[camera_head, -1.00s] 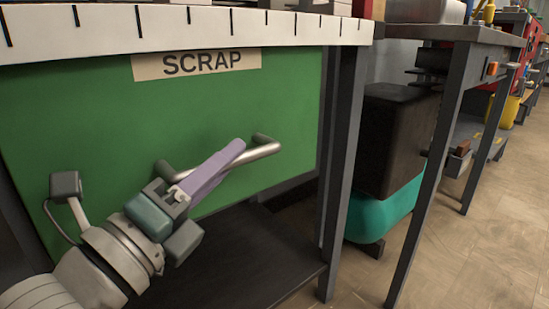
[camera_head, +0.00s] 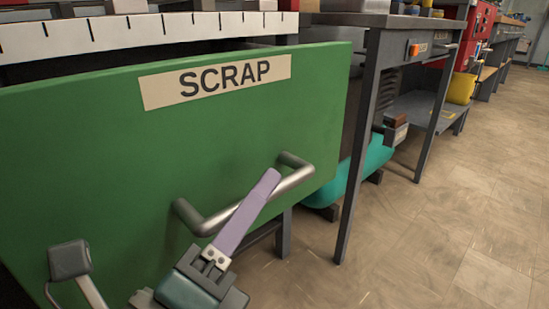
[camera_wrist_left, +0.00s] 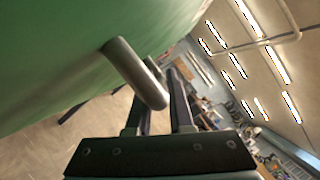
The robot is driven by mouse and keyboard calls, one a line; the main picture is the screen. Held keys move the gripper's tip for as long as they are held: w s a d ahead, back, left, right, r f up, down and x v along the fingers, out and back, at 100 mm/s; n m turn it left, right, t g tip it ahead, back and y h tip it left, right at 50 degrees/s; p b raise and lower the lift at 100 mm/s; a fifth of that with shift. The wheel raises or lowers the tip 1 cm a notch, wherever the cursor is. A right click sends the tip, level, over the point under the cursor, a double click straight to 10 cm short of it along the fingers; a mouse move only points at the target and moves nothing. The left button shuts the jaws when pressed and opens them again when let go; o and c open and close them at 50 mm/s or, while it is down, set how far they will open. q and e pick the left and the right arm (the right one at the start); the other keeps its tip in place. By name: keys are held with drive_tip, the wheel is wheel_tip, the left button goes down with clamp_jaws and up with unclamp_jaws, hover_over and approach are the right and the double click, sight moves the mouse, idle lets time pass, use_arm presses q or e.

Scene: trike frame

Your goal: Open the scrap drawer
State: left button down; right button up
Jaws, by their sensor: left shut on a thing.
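The scrap drawer (camera_head: 90,150) has a green front with a label reading SCRAP (camera_head: 215,80). Its front stands out from under the white worktop edge, so the drawer is pulled out some way. A metal bar handle (camera_head: 296,180) is fixed across the front. My left gripper (camera_head: 250,208) is shut on the handle, with its purple finger crossing the bar. In the left wrist view the handle (camera_wrist_left: 137,75) runs in between the two dark fingers (camera_wrist_left: 160,105). The drawer's inside is hidden. My right gripper is not in view.
A grey workbench (camera_head: 368,130) with an orange-marked drawer stands to the right. A teal object (camera_head: 365,172) lies beneath, near its leg. A yellow bucket (camera_head: 461,88) stands further back. The tiled floor (camera_head: 440,230) at right is clear.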

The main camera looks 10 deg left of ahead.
use_arm(q)
drive_tip(key=shift+s+d, duration=0.35)
drive_tip(key=shift+d, duration=0.1)
drive_tip(key=c, duration=0.8)
unclamp_jaws()
drive_tip(key=p+v, duration=0.2)
drive_tip(key=v, duration=0.8)
drive_tip(key=shift+w, duration=0.1)
